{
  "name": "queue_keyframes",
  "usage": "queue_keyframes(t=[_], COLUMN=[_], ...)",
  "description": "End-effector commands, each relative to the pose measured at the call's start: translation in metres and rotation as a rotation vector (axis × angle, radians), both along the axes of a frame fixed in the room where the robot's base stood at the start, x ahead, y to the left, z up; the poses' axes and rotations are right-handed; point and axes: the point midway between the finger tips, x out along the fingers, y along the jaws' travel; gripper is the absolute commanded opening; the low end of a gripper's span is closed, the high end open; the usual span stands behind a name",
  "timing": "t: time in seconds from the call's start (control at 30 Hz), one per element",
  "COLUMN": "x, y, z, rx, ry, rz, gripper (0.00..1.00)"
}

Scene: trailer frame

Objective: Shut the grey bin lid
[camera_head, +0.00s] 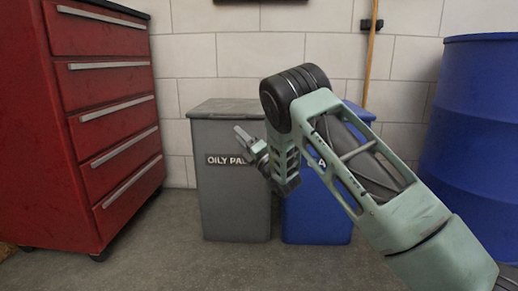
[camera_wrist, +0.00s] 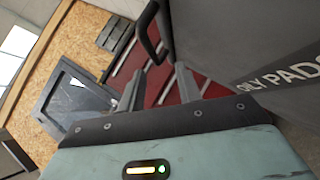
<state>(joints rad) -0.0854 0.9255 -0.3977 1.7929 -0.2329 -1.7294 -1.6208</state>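The grey bin (camera_head: 233,200) stands against the wall, with a label reading "OILY PA…" in the head view. Its dark grey lid (camera_head: 225,108) looks flat across the top; I see no raised flap or gap. My gripper (camera_head: 243,140) is in front of the bin's upper front, above the label, pointing left. In the wrist view my gripper (camera_wrist: 158,72) has its two fingers apart with nothing between them. The bin's side (camera_wrist: 245,45) with "OILY PADS" fills the right of that view. My arm hides the bin's upper right edge.
A blue bin (camera_head: 315,215) stands right beside the grey one, partly behind my arm. A red drawer cabinet (camera_head: 110,120) is on the left, and a blue drum (camera_head: 475,140) on the right. A curved black bar (camera_wrist: 148,35) shows beyond my fingers. Floor in front is clear.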

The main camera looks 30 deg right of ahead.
Motion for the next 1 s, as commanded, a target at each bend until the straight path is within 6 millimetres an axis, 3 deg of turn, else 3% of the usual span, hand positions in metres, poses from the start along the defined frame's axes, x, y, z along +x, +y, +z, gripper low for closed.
queue_keyframes(t=[0.2,0.4,0.6,1.0], x=[-0.043,-0.071,-0.082,-0.083], y=[-0.014,-0.025,-0.026,-0.026], z=[-0.022,-0.045,-0.048,-0.047], rx=[0.0,0.002,0.002,0.001], ry=[0.007,0.001,0.0,0.0], rz=[-0.002,-0.007,-0.001,-0.001], gripper=[0.34,0.34,0.34,0.34])
